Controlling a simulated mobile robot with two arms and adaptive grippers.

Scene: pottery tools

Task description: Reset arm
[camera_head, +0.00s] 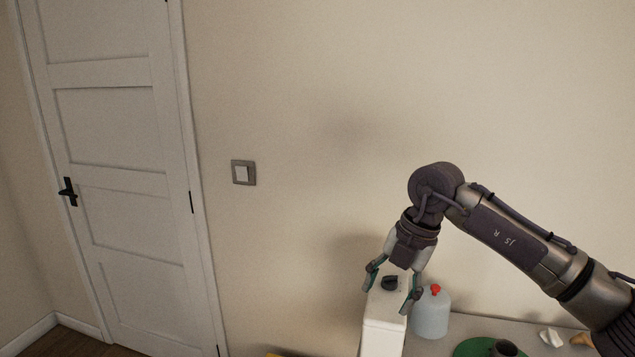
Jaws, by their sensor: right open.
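My right gripper (388,290) points down at the lower middle of the head view, with its arm coming in from the right. Its fingers are spread apart on either side of the top of a white container (383,330) with a dark cap (389,283). I cannot tell whether the fingers touch the container. The lower part of the container is cut off by the frame edge. My left gripper is not in view.
A pale bottle with a red cap (431,314) stands just right of the white container on a table (440,345). A green disc (475,348) with a dark pot (504,349) and a white crumpled piece (551,337) are further right. A wall, light switch (243,172) and closed door (120,180) lie behind.

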